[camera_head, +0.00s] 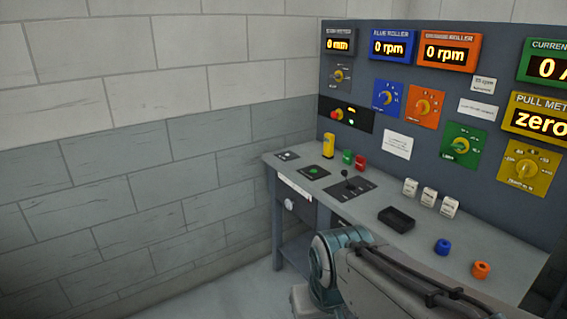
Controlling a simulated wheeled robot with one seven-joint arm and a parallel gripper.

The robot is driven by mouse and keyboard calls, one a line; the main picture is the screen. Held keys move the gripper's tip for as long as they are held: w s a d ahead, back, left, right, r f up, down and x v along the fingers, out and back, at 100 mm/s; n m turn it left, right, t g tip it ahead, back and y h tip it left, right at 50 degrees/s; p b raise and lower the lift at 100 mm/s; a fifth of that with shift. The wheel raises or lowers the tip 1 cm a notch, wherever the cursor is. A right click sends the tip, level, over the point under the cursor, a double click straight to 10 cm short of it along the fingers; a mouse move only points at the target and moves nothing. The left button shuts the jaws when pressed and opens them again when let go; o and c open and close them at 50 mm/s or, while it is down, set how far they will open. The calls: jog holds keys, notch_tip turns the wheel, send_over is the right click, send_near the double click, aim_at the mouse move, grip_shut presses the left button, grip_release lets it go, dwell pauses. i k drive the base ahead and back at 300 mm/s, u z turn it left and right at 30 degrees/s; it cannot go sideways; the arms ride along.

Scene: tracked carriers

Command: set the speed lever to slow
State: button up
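A small black lever (347,179) stands up from a dark plate (365,188) on the console's desk top, near its front edge. It looks like the speed lever, but the marks on its plate are too small to read, so I cannot tell which setting it is at. My arm shows at the bottom, in front of the desk and below the lever. My gripper's fingers are not in view.
A panel of dials and displays rises behind. Floor at left is clear.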

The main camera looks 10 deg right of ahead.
aim_at(344, 172)
jog(key=u, duration=0.2)
jog(key=i, duration=0.85)
jog(key=z, duration=0.7)
jog(key=i, duration=0.7)
jog(key=z, duration=0.6)
